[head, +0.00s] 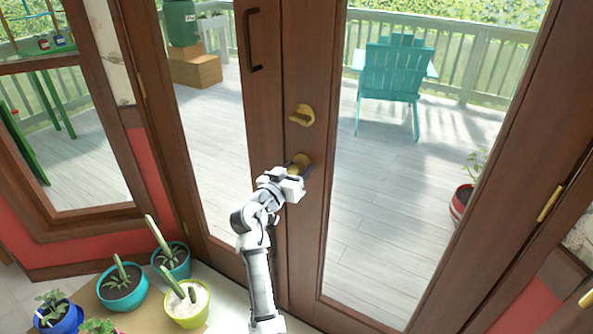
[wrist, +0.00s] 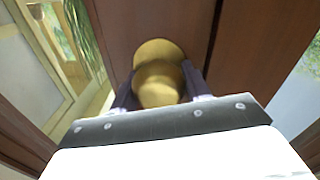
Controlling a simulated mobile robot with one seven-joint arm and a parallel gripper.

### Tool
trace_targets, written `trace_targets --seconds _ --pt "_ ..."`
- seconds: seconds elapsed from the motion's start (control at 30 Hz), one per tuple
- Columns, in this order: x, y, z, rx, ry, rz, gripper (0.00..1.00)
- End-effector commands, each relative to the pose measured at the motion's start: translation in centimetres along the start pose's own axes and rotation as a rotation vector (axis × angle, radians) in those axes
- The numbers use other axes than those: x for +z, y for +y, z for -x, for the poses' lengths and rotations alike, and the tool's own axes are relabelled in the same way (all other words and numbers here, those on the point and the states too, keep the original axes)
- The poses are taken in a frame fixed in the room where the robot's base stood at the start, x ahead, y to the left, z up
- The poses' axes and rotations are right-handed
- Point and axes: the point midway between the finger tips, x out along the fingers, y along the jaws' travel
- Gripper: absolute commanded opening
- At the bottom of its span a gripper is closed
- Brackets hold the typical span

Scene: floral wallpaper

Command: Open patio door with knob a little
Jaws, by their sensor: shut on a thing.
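The patio door (head: 306,230) is a pair of brown wooden leaves with large glass panes, and both leaves look closed. A brass knob (head: 303,163) sits on the right leaf, partly hidden behind my gripper (head: 297,174). In the wrist view the round brass knob (wrist: 158,82) lies between the two dark fingers of my gripper (wrist: 160,92). The gripper is shut on the knob. A brass deadbolt (head: 302,115) is above the knob. A dark pull handle (head: 252,40) is on the left leaf.
Several potted cacti, one in a yellow-green pot (head: 186,304), stand at the lower left near the door. Beyond the glass are a deck with a teal chair (head: 390,82) and a red-striped planter (head: 462,202).

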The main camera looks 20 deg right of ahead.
Motion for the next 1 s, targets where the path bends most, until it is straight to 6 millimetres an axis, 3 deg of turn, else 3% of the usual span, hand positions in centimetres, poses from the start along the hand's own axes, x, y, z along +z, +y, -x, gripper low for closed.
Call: trace_targets --seconds 0.37,1.0 --pt "-0.02 -0.07 0.02 0.000 -0.001 0.138 0.07" --pt "0.00 -0.26 0.02 0.000 -0.003 0.693 0.07"
